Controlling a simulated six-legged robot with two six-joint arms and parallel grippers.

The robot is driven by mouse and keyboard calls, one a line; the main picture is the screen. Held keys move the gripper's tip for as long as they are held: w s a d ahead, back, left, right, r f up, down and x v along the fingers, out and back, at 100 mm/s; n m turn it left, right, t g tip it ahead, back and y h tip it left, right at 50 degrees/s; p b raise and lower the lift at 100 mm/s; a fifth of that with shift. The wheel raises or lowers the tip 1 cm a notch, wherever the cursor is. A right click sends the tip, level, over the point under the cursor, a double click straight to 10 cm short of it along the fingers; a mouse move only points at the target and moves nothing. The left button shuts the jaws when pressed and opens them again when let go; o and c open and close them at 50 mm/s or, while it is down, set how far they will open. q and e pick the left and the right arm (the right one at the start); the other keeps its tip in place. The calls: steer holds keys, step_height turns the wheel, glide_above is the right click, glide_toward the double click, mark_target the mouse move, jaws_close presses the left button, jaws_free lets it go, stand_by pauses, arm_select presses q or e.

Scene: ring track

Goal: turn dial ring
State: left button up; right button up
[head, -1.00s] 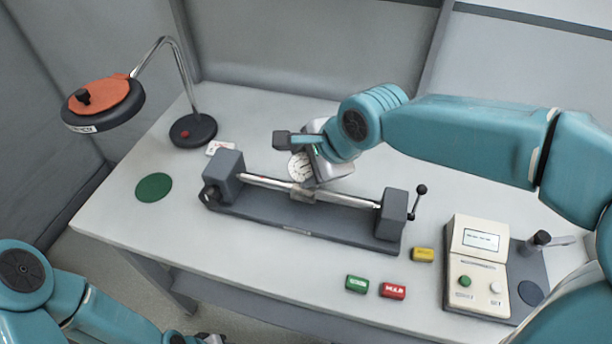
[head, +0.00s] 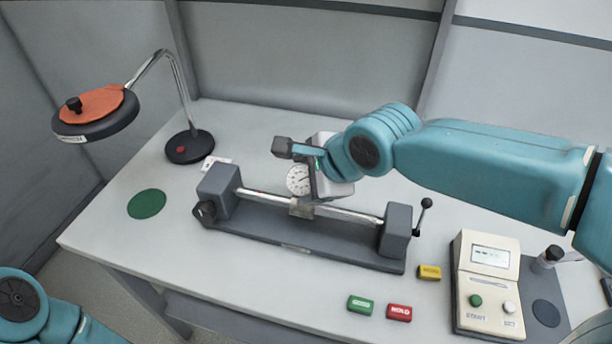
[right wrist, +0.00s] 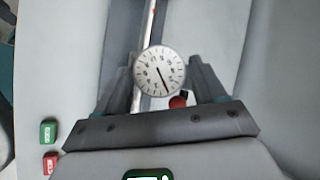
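The dial gauge (head: 299,180), with a round white face and a dark needle, sits on the silver rod (head: 352,215) of a dark grey bench fixture (head: 290,240). My right gripper (right wrist: 160,65) is at the dial, coming from behind and above it in the head view. In the right wrist view its two fingers stand apart, one on each side of the dial face (right wrist: 158,71). I cannot tell whether the fingertips touch the ring. A red part (right wrist: 178,101) shows just below the dial. My left arm shows at the lower left; its gripper is out of frame.
A lamp (head: 97,110) with an orange top stands at the left, near a green disc (head: 147,204). Green (head: 360,305), red (head: 399,312) and yellow (head: 429,272) blocks lie in front of the fixture. A cream control box (head: 486,285) stands at the right.

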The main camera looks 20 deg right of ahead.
steer(key=shift+o, duration=0.6)
steer(key=shift+s+r, duration=0.15)
steer(key=shift+r, duration=0.15)
steer(key=p+v, duration=0.2)
steer(key=v, duration=1.3)
steer(key=shift+s+d+r, duration=0.2)
steer(key=shift+s+d, duration=0.05)
